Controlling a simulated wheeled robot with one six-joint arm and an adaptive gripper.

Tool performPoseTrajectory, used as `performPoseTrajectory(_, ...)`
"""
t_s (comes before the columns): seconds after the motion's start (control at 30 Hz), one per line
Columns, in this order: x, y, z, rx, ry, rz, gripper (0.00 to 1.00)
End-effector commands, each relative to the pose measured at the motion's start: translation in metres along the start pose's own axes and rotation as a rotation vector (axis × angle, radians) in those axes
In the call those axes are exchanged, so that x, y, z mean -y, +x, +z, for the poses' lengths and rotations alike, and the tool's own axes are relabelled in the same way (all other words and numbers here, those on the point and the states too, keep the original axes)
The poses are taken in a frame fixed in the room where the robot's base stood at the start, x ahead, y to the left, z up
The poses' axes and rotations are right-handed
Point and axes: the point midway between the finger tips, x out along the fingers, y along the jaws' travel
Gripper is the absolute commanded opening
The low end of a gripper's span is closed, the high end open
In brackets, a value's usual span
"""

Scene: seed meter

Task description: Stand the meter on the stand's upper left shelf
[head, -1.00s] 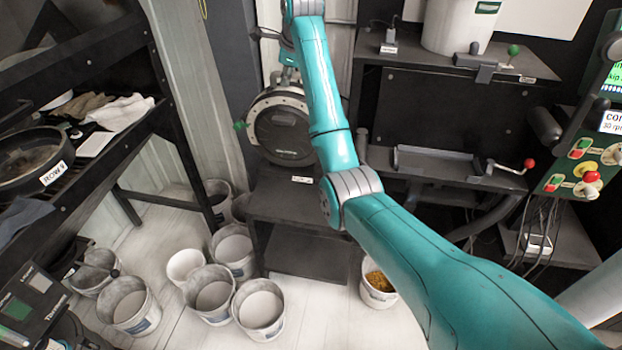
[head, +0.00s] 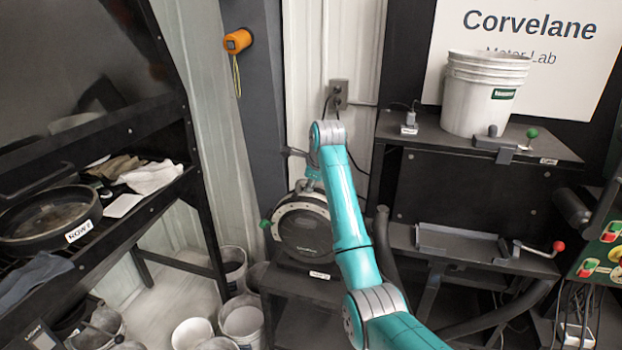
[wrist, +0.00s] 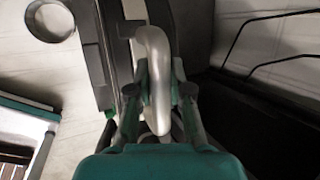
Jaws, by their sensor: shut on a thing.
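The meter (head: 304,232) is a round dark disc with a pale grey ring and a green knob at its left. It sits at or just above the low left shelf (head: 282,283); I cannot tell whether it touches. My gripper (head: 312,182) is at its top, partly hidden by my arm. In the wrist view my gripper (wrist: 158,100) is shut on the meter's pale curved handle (wrist: 155,60). The stand's upper shelf (head: 460,143) is higher and to the right. Its left end holds a small white plug-like device (head: 409,128).
A white bucket (head: 484,92) and a lever clamp with a green knob (head: 505,144) occupy the upper shelf's middle and right. A tray (head: 455,243) with a red-knobbed crank is below. A loaded rack (head: 195,190) stands left. Several buckets (head: 242,322) are on the floor.

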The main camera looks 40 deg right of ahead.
Motion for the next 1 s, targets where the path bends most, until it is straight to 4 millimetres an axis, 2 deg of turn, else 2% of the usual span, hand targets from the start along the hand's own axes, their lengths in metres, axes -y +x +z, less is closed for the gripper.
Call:
performPoseTrajectory(0.07,0.002,-0.001,0.001,0.005,-0.001,-0.009,0.0)
performPoseTrajectory(0.4,-0.011,0.025,-0.007,0.005,-0.001,-0.01,0.0)
performPoseTrajectory(0.73,-0.011,0.027,-0.007,0.006,-0.001,-0.011,0.0)
performPoseTrajectory(0.77,-0.015,0.032,-0.01,0.0,0.0,0.0,0.21)
performPoseTrajectory(0.83,-0.015,0.032,-0.01,0.0,0.0,0.0,0.39)
performPoseTrajectory(0.87,-0.015,0.032,-0.01,0.0,0.0,0.0,0.44)
performPoseTrajectory(1.0,-0.015,0.032,-0.01,0.0,0.0,0.0,0.44)
